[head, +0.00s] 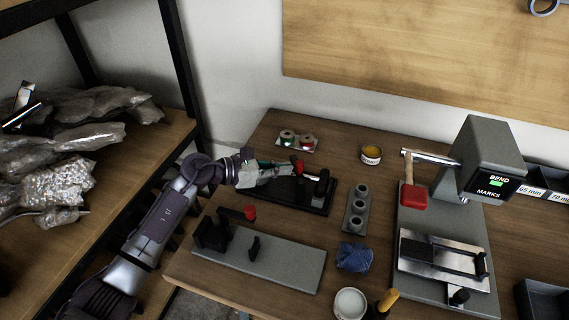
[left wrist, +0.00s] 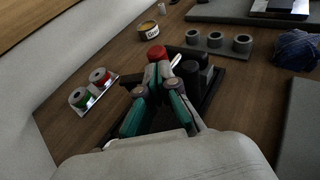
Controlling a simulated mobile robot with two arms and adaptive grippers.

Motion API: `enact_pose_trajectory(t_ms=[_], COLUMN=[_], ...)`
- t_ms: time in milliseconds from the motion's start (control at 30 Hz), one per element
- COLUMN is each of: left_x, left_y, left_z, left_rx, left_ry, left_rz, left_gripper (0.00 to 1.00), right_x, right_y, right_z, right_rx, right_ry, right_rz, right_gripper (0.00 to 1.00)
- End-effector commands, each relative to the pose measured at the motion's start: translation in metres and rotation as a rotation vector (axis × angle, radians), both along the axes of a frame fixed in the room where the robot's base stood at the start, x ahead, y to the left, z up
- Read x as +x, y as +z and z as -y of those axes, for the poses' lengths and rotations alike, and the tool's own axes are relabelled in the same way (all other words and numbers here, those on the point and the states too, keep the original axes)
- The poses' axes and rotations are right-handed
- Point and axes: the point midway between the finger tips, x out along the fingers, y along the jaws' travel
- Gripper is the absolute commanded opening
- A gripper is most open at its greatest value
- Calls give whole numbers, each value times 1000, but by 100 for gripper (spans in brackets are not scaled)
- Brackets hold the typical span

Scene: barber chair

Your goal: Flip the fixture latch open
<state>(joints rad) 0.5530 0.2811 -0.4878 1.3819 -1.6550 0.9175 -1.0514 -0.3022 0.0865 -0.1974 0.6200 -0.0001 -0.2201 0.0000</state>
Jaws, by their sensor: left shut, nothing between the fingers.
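A black fixture (head: 318,205) with a red-knobbed latch sits on the wooden bench. Its red knob (head: 299,167) shows at my left gripper's fingertips, and the knob also shows in the left wrist view (left wrist: 156,53). My left gripper (head: 292,169) reaches over the fixture from the left. In the left wrist view its fingers (left wrist: 158,74) are shut with nothing between them, right by the knob. I cannot tell whether they touch it. The fingers hide part of the latch and base. My right gripper is in neither view.
A grey plate (head: 285,262) with a black clamp and another red knob (head: 250,212) lies in front. A bending machine (head: 488,150) stands right.

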Motion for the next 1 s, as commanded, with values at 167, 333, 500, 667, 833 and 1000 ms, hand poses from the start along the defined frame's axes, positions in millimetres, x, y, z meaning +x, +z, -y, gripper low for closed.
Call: enact_pose_trajectory(t_ms=[167,333,500,667,833,1000], left_x=[3,3,3,1,-1,-3], left_y=[0,0,0,3,7,10], left_z=[7,7,7,9,17,33], left_rx=[0,0,0,0,1,-1], left_ry=[0,0,2,25,95,201], left_rz=[0,0,0,0,-1,-3], left_gripper=[0,0,0,0,0,0], right_x=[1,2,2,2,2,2], right_y=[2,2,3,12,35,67], right_z=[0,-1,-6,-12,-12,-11], right_rx=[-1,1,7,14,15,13], right_ry=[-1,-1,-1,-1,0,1], right_rz=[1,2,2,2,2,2], right_gripper=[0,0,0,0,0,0])
